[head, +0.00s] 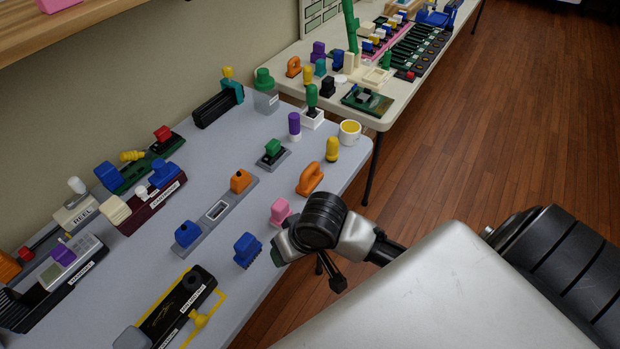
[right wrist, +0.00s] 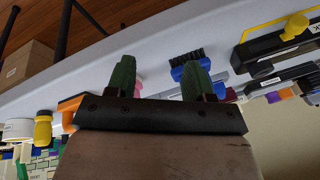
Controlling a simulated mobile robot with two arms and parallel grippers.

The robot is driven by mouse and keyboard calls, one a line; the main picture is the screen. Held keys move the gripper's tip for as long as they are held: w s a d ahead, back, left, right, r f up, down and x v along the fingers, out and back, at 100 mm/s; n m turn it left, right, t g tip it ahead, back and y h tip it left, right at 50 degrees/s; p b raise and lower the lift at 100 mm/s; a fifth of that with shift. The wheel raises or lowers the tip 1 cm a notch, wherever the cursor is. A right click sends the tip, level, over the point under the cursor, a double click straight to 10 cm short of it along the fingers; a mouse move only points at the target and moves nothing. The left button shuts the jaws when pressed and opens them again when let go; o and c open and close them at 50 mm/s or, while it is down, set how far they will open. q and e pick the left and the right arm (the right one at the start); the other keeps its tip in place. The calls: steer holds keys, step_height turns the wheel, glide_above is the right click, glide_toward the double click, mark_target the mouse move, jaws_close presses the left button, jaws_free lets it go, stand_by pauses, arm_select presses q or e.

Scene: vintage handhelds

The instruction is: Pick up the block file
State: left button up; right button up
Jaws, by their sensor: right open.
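I cannot tell for sure which piece is the block file; no readable label names it. A blue-handled piece with dark teeth or bristles (head: 247,250) stands near the table's front edge. It also shows in the right wrist view (right wrist: 190,60), partly hidden behind a finger. A pink-handled piece (head: 281,212) stands beside it. My right gripper (right wrist: 160,62) is open and empty, its green fingers apart, with the pink and blue pieces beyond them. In the head view it hangs at the table's front edge, just right of the blue piece. My left gripper is out of view.
The grey table (head: 215,150) holds several blocks and handhelds. An orange handle (head: 310,178), a yellow peg (head: 332,148) and a white cup (head: 349,132) stand farther back. A black device in a yellow frame (head: 180,310) lies nearer. Open floor is to the right.

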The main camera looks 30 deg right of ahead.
mark_target(311, 167)
steer(key=w+d+m, duration=0.1)
steer(key=w+d, duration=0.1)
steer(key=w+d+r+m, duration=0.1)
steer(key=w+m, duration=0.1)
steer(key=w, duration=0.1)
steer(key=w+d+r+m+g, duration=0.1)
steer(key=w+d, duration=0.1)
steer(key=w, duration=0.1)
steer(key=shift+d+r+m+h, duration=0.15)
steer(key=shift+d+m+h, duration=0.15)
steer(key=shift+d+h, duration=0.1)
steer(key=w+d+r+m+h, duration=0.1)
steer(key=w+d+r+m, duration=0.2)
steer(key=d+m, duration=0.15)
steer(key=w+d+r+m, duration=0.3)
steer(key=d+r, duration=0.1)
steer(key=d, duration=0.2)
steer(key=shift+m+g, duration=0.3)
steer(key=shift+m, duration=0.05)
steer(key=w+f, duration=0.1)
steer(key=f, duration=0.6)
steer(key=w+f, duration=0.1)
steer(key=f, duration=0.2)
steer(key=shift+w+a+f, duration=0.1)
steer(key=shift+w+f, duration=0.1)
steer(key=shift+w, duration=0.1)
steer(key=shift+c, duration=0.3)
jaws_close()
